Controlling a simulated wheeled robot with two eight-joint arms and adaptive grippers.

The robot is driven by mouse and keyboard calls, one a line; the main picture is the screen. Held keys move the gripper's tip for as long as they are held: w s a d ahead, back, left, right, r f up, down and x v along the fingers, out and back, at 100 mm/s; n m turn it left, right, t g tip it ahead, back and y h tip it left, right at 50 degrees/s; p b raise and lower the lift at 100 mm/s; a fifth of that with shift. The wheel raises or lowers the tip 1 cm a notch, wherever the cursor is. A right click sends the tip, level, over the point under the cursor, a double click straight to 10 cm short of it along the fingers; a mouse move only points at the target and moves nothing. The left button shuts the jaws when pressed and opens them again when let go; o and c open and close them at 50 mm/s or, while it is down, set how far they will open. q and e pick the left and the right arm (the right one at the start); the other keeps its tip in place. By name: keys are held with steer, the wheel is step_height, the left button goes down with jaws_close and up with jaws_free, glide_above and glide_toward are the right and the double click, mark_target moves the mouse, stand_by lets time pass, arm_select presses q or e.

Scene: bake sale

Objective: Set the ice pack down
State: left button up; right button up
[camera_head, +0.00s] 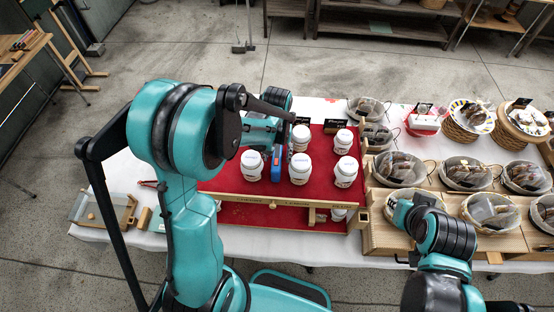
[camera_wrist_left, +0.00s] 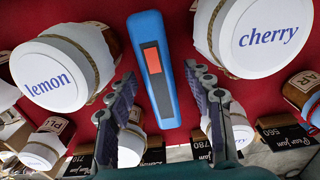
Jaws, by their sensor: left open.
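The ice pack, a slim blue slab with an orange-red patch (camera_head: 277,164), is on the red cloth among white-lidded jam jars. In the left wrist view the ice pack (camera_wrist_left: 162,98) shows between the jars marked lemon (camera_wrist_left: 50,80) and cherry (camera_wrist_left: 262,38). My left gripper (camera_wrist_left: 158,72) is open, one finger on each side of the slab, with visible gaps to it. In the head view the left gripper (camera_head: 283,140) is at the slab's far end, its fingers partly hidden.
Several jars stand close around the slab on the red-covered stand (camera_head: 240,187). A wooden tray of baskets (camera_head: 375,215) is to the right. Bare white tablecloth (camera_head: 240,237) shows in front, and a small wooden tray (camera_head: 80,208) stands at left.

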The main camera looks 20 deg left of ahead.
arm_select(q)
steer(key=shift+f, duration=0.2)
jaws_close()
